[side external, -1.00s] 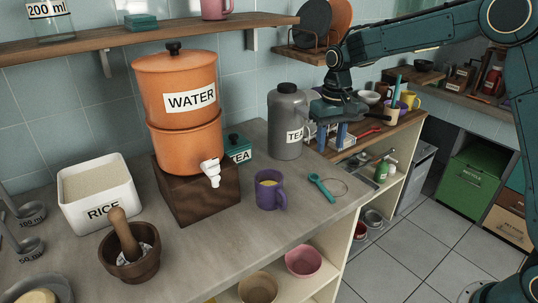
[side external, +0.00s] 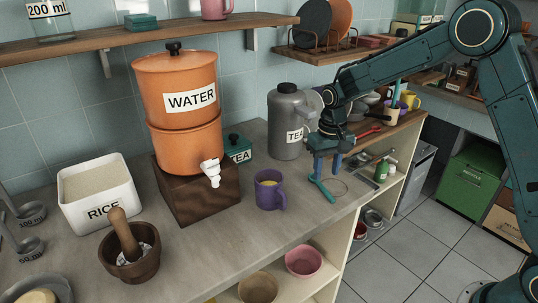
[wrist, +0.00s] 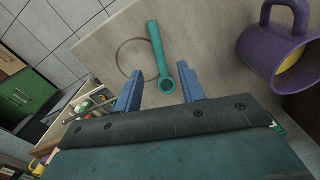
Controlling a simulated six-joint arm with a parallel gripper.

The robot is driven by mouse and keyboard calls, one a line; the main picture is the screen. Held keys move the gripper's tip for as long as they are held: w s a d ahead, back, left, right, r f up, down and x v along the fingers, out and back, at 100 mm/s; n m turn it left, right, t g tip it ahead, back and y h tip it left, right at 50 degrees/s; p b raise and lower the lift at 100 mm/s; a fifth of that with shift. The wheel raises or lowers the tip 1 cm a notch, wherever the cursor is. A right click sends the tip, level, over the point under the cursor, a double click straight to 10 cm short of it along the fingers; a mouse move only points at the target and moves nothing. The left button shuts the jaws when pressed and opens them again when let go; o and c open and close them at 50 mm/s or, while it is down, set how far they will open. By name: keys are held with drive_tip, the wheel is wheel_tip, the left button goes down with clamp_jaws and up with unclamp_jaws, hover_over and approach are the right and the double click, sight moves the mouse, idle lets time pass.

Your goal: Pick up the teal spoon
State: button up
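The teal spoon (side external: 325,193) lies on the grey counter near its right edge, close to the purple mug (side external: 270,190). In the wrist view the spoon (wrist: 158,50) runs away from me, its round end nearest my gripper. My gripper (side external: 327,174) points down just above the spoon's round end, with its blue fingers apart. In the wrist view the fingers (wrist: 160,88) are spread, one on each side of the round end, with nothing held. The side view partly hides that end behind the fingers.
A thin ring outline (wrist: 120,59) is on the counter beside the spoon. The purple mug (wrist: 274,52) stands to the right in the wrist view. A grey tea jug (side external: 286,115) stands behind my gripper. The counter in front of the mug is clear.

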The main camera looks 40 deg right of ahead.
sight(324, 188)
drive_tip(key=shift+s+f, duration=0.15)
drive_tip(key=shift+f, duration=2.45)
clamp_jaws()
